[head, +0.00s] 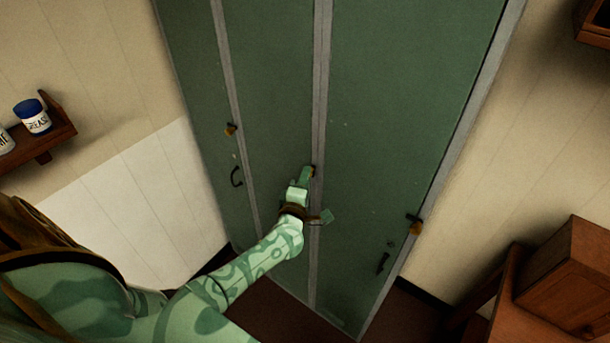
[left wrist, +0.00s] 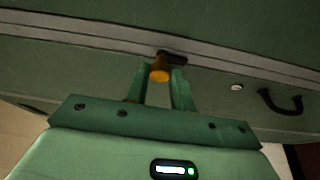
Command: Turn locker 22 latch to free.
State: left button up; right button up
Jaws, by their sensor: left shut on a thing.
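A row of tall green locker doors (head: 275,100) with grey posts between them fills the middle of the head view. My left gripper (head: 307,174) is at the latch on the middle door, beside a grey post. In the left wrist view its two fingers (left wrist: 159,88) are shut on the orange knob of the latch (left wrist: 160,74), with a finger on each side. A dark latch bar (left wrist: 174,58) reaches right from the knob, about along the grey post. No locker number is readable. My right gripper is not in view.
Other latches sit on the left door (head: 231,129) and right door (head: 415,226). Dark pull handles (head: 236,177) (head: 382,262) stick out below them. A shelf with jars (head: 48,135) is at left and a wooden box (head: 570,275) at right.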

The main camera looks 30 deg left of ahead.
pick_arm(q)
jog(key=shift+n, duration=0.4)
jog(key=o, duration=1)
jog(key=shift+s, duration=0.1)
jog(key=v, duration=1.6)
jog(key=shift+r, duration=0.25)
